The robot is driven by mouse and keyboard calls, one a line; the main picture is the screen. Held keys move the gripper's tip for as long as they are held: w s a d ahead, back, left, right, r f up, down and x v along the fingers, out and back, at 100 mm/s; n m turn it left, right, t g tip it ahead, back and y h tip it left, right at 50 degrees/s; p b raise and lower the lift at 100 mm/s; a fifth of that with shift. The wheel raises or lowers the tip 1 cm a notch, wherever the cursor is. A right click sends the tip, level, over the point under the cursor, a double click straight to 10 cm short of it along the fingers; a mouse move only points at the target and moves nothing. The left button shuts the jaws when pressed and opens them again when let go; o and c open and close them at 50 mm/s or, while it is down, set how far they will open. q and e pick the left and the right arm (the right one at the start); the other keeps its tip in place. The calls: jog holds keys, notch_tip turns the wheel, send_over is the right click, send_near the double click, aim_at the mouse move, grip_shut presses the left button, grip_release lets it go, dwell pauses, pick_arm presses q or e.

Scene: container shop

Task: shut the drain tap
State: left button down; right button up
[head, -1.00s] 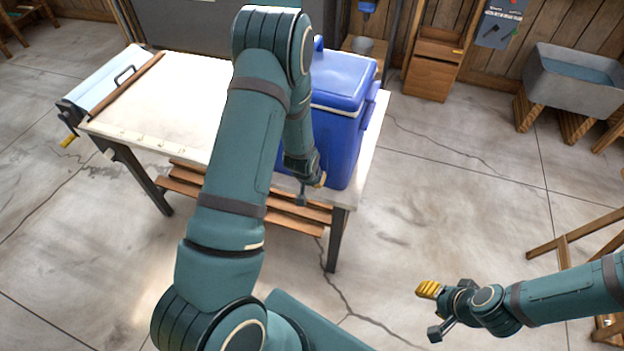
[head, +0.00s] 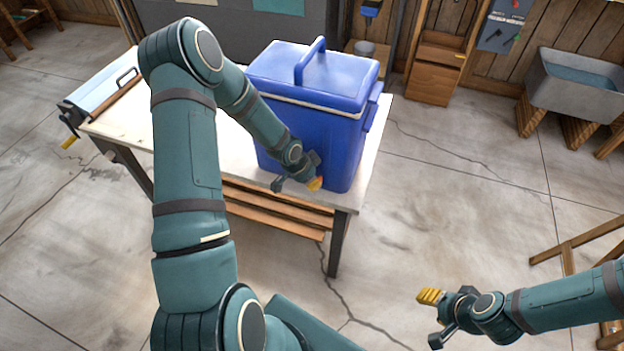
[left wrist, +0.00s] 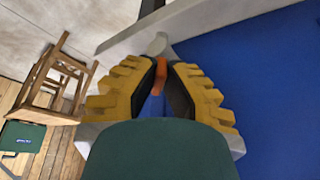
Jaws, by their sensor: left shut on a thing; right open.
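The blue cooler (head: 318,125) stands upright on the table with its lid down. My left gripper (head: 298,185) is low at the cooler's near face, and its hand hides the drain tap in the head view. In the left wrist view the gripper (left wrist: 160,85) is shut on the orange part of the drain tap (left wrist: 160,65), between its yellow ribbed fingers. A pale rounded piece (left wrist: 157,44) shows just beyond the fingertips. The cooler wall (left wrist: 250,80) fills the right side there. I cannot tell the tap's exact setting. My right gripper (head: 433,318) is open and empty over the floor.
The cooler is near the right end of the pale-topped table (head: 120,120), which has a slatted shelf below. A grey basin (head: 575,85) and a wooden cabinet (head: 436,68) stand at the back right. The floor right of the table is clear.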

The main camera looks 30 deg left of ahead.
pick_arm(q)
jog(key=shift+a+m+h+p, duration=0.15)
jog(key=shift+m+h+p, duration=0.25)
jog(key=shift+m+p, duration=0.6)
jog(key=shift+w+m+g+h+p, duration=0.1)
jog(key=shift+m+g+h+p, duration=0.3)
jog(key=shift+m, duration=0.6)
jog(key=shift+f, duration=0.1)
jog(key=c, duration=1.1)
grip_release()
jog(key=shift+o, duration=0.3)
jog(key=shift+w, duration=0.1)
